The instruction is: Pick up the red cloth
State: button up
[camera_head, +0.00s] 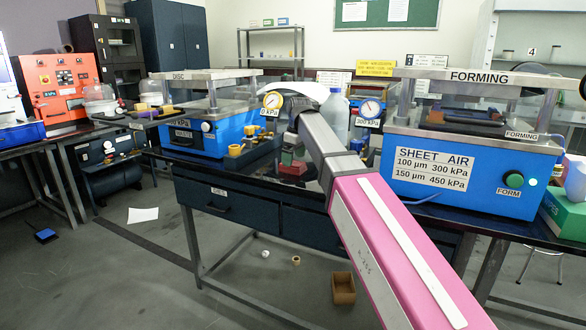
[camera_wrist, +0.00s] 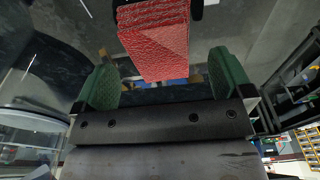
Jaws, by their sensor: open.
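The red cloth (camera_wrist: 155,40) is a folded, textured pad at the top middle of the wrist view. In the head view the red cloth (camera_head: 292,168) lies on the dark bench, partly covered by my arm and gripper. My gripper (camera_wrist: 163,68) is open, its two green finger pads standing wide to the left and right of the cloth's near end. A gap shows between each pad and the cloth. In the head view my gripper (camera_head: 291,157) is just above the cloth and mostly hidden. Whether the cloth reaches fully between the pads is hard to tell.
The blue disc press (camera_head: 200,135) with yellow knobs stands left of the cloth, and the blue forming press (camera_head: 450,165) stands to the right. Pressure gauges (camera_head: 371,108) and a clear bottle (camera_head: 335,112) stand nearby. The bench front edge is close below.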

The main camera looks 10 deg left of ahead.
notch_tip(320, 180, down, 3)
jog(key=shift+a+f, duration=0.1)
jog(key=shift+a, duration=0.05)
jog(key=c, duration=1.1)
jog(key=shift+o, duration=0.2)
jog(key=shift+r, duration=0.5)
notch_tip(320, 180, up, 4)
jog(key=shift+s+a+f, duration=0.1)
jog(key=shift+a+f, duration=0.05)
jog(key=shift+f, duration=0.05)
jog(key=s+a+r, duration=0.6)
jog(key=s+a, duration=0.1)
jog(key=s, duration=0.1)
jog(key=shift+s+a+r, duration=0.15)
jog(key=shift+s+r, duration=0.1)
jog(key=shift+s, duration=0.05)
jog(key=shift+o, duration=0.6)
